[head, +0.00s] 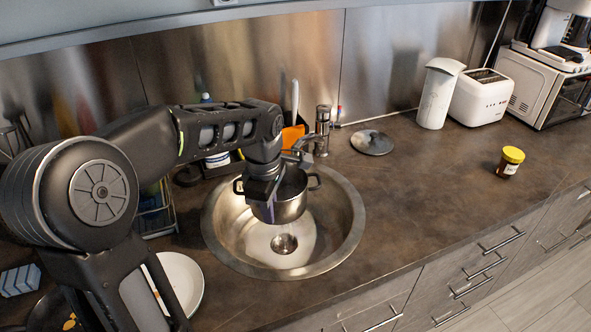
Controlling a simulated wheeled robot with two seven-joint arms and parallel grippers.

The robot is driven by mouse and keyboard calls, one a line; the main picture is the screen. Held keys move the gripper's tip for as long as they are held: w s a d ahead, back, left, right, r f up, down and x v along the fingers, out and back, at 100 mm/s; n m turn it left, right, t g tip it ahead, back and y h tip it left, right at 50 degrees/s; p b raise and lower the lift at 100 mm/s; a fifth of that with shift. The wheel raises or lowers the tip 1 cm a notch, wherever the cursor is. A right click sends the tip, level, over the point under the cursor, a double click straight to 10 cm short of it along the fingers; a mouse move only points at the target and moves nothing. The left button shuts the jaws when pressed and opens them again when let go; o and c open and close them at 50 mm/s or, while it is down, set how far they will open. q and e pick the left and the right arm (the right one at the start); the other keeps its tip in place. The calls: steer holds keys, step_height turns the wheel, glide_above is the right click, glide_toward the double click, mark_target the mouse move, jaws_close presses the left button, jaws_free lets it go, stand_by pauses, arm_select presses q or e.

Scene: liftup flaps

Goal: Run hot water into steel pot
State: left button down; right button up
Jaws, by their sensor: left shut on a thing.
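The steel pot (289,208) is in the round sink (352,222), upright, its black handles showing at left and right. It appears held above the drain (284,244). My left gripper (268,203) reaches down over the pot's near left side and is shut on it; its fingers and the exact grip spot are partly hidden. The metal faucet (322,130) stands behind the sink, its spout toward the pot. I cannot tell whether water runs. My right gripper is not in view.
A round metal lid (372,142) lies right of the faucet. A yellow-capped jar (510,162), white canister (438,95) and toaster (482,97) stand farther right. A white plate (180,282) is at lower left. The counter right of the sink is mostly clear.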

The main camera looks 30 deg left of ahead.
mark_target(283, 193)
arm_select(q)
step_height(283, 193, down, 7)
steer(key=b, duration=0.5)
steer(key=w+a+p, duration=0.1)
steer(key=w, duration=0.2)
steer(key=w+a+r+p, duration=0.1)
steer(key=w+p, duration=0.1)
steer(key=w, duration=0.1)
steer(key=w+a+p, duration=0.1)
steer(key=w, duration=0.3)
steer(key=shift+r+p, duration=0.15)
steer(key=shift+p, duration=0.2)
steer(key=shift+w, duration=0.3)
steer(key=shift+s, duration=0.1)
steer(key=shift+s+d+f+b, duration=0.1)
steer(key=shift+s+f+b, duration=0.1)
steer(key=shift+s+b, duration=0.15)
steer(key=s+d+b, duration=0.3)
steer(key=s+b, duration=0.1)
steer(key=s, duration=0.6)
steer(key=r+p, duration=0.2)
steer(key=r, duration=0.1)
steer(key=r+p, duration=0.3)
steer(key=shift+w+a+r, duration=0.1)
steer(key=shift+w+r, duration=0.1)
steer(key=shift+r, duration=0.05)
steer(key=shift+f, duration=0.15)
